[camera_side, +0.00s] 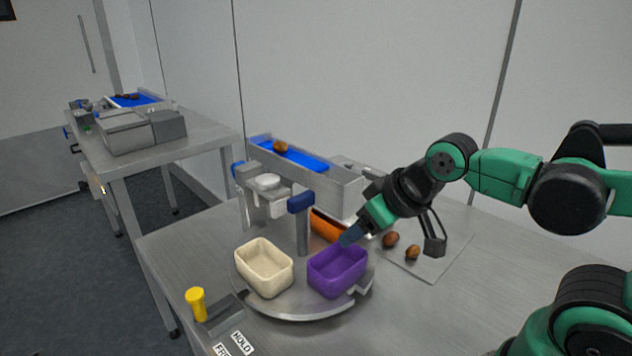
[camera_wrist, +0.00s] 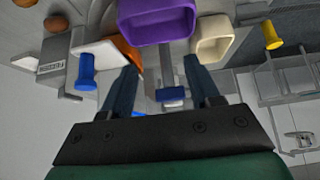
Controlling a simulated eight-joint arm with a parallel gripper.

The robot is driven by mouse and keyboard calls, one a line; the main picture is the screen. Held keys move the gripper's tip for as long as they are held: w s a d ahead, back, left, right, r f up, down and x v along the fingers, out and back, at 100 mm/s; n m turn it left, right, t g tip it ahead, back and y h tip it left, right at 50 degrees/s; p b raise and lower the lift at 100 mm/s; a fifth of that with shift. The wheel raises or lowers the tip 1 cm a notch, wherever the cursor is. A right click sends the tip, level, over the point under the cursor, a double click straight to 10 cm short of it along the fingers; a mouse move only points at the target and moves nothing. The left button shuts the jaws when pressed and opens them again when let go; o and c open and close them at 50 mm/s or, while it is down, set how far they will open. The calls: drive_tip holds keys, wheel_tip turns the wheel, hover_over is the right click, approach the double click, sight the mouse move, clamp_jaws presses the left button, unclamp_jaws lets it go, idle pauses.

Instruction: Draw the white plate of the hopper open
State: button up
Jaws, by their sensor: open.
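The white plate (camera_wrist: 100,52) shows at the left of the wrist view, beside a grey labelled hopper box (camera_wrist: 52,66), with an upright blue knob (camera_wrist: 87,72) at its edge. In the side view, only a pale edge shows behind my gripper (camera_side: 350,236), and the knob cannot be made out. In the wrist view my gripper (camera_wrist: 162,72) has its two fingers apart with nothing held. The knob is outside the left finger, apart from it. How far the plate is drawn out cannot be told.
A purple bin (camera_side: 338,272) and a cream bin (camera_side: 264,270) stand on a round turntable, close to my fingers. An orange chute (camera_side: 326,226) and a blue-topped post (camera_side: 301,203) are nearby. Two dates lie on the right. A yellow knob (camera_side: 196,303) stands front left.

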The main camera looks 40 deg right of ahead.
drive_tip(key=w+d+m+g, duration=0.1)
drive_tip(key=d+g, duration=0.1)
drive_tip(key=d, duration=0.1)
drive_tip(key=w+d+r+m+g, duration=0.1)
drive_tip(key=d+g, duration=0.1)
drive_tip(key=w+d+r+g, duration=0.1)
drive_tip(key=d+g, duration=0.1)
drive_tip(key=d, duration=0.1)
drive_tip(key=shift+w+d+r+m, duration=0.25)
drive_tip(key=shift+w+d+m, duration=0.1)
drive_tip(key=shift+m, duration=0.05)
drive_tip(key=shift+w+d+g, duration=0.1)
drive_tip(key=shift+d+g, duration=0.25)
drive_tip(key=shift+g, duration=0.05)
drive_tip(key=shift+d+f, duration=0.1)
drive_tip(key=shift+d, duration=0.05)
drive_tip(key=shift+f, duration=2.75)
clamp_jaws()
